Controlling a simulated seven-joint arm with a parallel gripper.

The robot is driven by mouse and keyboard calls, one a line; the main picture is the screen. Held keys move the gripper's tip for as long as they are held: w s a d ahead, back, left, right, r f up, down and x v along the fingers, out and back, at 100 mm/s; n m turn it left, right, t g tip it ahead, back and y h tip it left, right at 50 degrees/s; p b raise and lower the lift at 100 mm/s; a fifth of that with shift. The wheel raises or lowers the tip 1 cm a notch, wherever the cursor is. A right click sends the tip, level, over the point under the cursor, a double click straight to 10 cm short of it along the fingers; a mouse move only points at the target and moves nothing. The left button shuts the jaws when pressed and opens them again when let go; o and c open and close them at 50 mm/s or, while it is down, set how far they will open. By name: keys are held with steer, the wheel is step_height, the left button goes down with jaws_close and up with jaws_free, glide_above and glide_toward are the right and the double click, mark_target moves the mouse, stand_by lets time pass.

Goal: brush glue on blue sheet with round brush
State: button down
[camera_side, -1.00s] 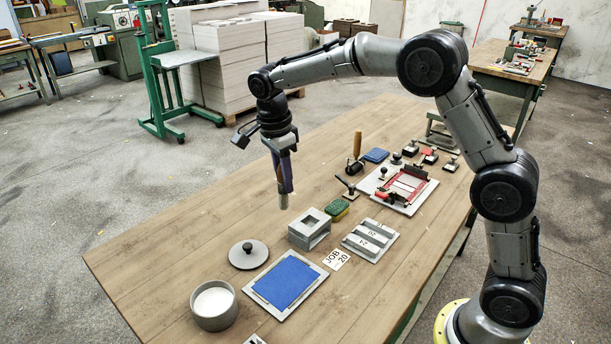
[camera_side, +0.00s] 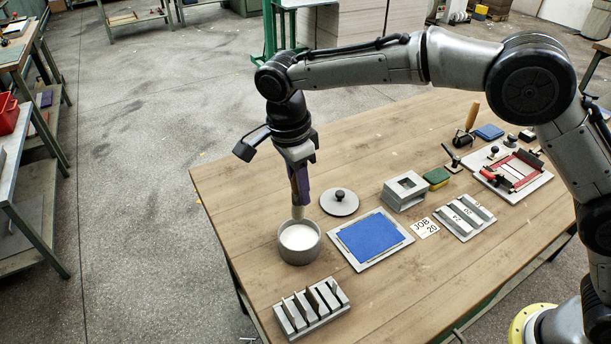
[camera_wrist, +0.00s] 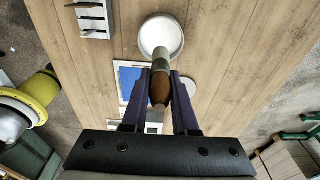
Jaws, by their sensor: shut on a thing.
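My gripper (camera_side: 299,190) is shut on the round brush, which has a brown handle and a pale grey lower part (camera_side: 298,212). The brush points down, and its lower end shows at the back rim of the grey glue pot (camera_side: 299,257). In the wrist view the brush (camera_wrist: 159,88) lies between my fingers, its far end overlapping the pot (camera_wrist: 143,38). White glue (camera_side: 298,237) fills the pot; I cannot tell whether the bristles touch it. The blue sheet (camera_side: 370,235) lies flat on a grey board (camera_side: 343,259), right of the pot.
A round lid with a black knob (camera_side: 340,202) lies behind the pot. A slotted grey rack (camera_side: 311,309) stands in front.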

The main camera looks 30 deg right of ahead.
mark_target(301, 217)
steer(key=shift+f, duration=4.2)
steer(key=shift+r, duration=3)
steer(key=shift+r, duration=2.05)
